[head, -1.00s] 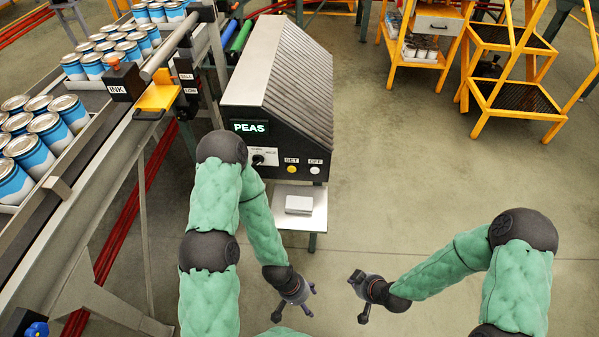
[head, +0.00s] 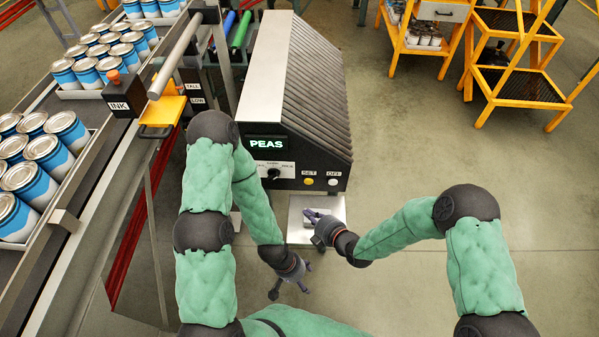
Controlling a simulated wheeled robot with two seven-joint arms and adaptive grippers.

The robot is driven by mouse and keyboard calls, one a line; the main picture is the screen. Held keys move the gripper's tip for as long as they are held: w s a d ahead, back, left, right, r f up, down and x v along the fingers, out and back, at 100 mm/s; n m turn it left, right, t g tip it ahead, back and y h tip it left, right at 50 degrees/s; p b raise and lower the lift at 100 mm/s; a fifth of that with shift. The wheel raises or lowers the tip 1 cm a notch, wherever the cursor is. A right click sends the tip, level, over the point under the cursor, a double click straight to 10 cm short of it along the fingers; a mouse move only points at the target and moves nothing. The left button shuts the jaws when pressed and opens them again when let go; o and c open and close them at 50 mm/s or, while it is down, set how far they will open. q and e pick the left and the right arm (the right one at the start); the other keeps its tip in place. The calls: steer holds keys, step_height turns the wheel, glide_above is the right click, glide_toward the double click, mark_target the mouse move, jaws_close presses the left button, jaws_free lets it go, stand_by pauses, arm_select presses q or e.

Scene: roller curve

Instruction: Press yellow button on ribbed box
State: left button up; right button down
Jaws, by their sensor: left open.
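The ribbed box (head: 310,90) stands at the centre, with a dark front and a lit PEAS display. The yellow button (head: 308,181) is low on that front, under the SET label, and is in plain view. My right gripper (head: 314,228) is in front of and below the button, over a small metal shelf (head: 298,235), and does not touch the button. Whether its fingers are apart is unclear. My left gripper (head: 290,287) is open and empty, lower down and nearer to me.
A white button (head: 333,181) sits just right of the yellow one, and a dark knob (head: 273,173) sits to its left. A conveyor with blue cans (head: 55,155) runs along the left. Yellow racks (head: 520,85) stand at the far right. The floor at right is clear.

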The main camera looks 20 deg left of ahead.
mark_target(309, 181)
steer(key=shift+a+r, duration=0.1)
stand_by(0.3)
steer(key=w, duration=0.2)
steer(key=w+a, duration=0.1)
steer(key=w, duration=0.1)
steer(key=w+a+b, duration=0.1)
steer(key=w, duration=0.1)
steer(key=shift+w, duration=0.3)
steer(key=shift+w+a+b, duration=0.25)
steer(key=shift+w+b, duration=0.15)
steer(key=shift+w, duration=0.55)
steer(key=shift+w, duration=0.1)
stand_by(0.6)
